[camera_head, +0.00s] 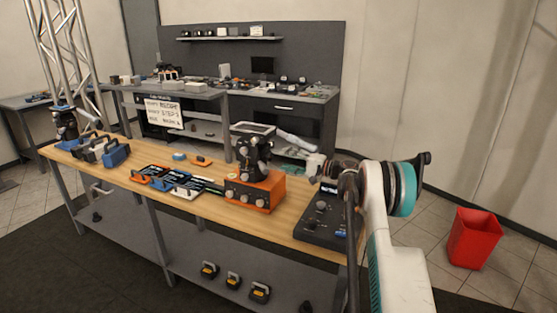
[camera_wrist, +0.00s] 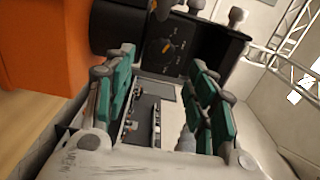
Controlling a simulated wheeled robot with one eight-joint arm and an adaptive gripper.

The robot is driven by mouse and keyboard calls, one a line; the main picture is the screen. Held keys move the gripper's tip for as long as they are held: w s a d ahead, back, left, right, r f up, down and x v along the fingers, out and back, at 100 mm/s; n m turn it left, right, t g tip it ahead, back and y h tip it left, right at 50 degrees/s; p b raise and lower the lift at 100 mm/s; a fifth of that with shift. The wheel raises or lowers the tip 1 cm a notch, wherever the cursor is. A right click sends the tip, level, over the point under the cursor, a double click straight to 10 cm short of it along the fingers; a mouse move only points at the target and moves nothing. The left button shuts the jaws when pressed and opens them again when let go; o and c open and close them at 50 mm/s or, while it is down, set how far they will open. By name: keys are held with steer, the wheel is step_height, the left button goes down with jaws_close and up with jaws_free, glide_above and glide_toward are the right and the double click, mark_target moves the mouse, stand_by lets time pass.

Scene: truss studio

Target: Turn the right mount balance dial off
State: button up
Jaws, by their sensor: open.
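The right mount (camera_head: 250,150) is a black upright device on an orange box (camera_head: 252,194) near the middle of the workbench. In the wrist view, the black body (camera_wrist: 112,25) shows a dark dial face with small pale marks and a dial with an orange pointer (camera_wrist: 168,46). The pointer lies slanted; its exact setting is too small to read. My gripper (camera_head: 318,167) is to the right of the mount in the head view. In the wrist view, my gripper (camera_wrist: 163,62) has its teal-padded fingers apart, with the dial face beyond them and nothing held.
A black control panel (camera_head: 325,218) lies at the bench's right end, below my arm. Cards and tools (camera_head: 180,183) lie left of the orange box. Another black device (camera_head: 66,124) stands at the far left. A red bin (camera_head: 474,238) is on the floor at right.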

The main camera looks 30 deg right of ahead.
steer(key=v, duration=0.6)
steer(key=shift+s+d, duration=0.1)
steer(key=shift+s, duration=0.05)
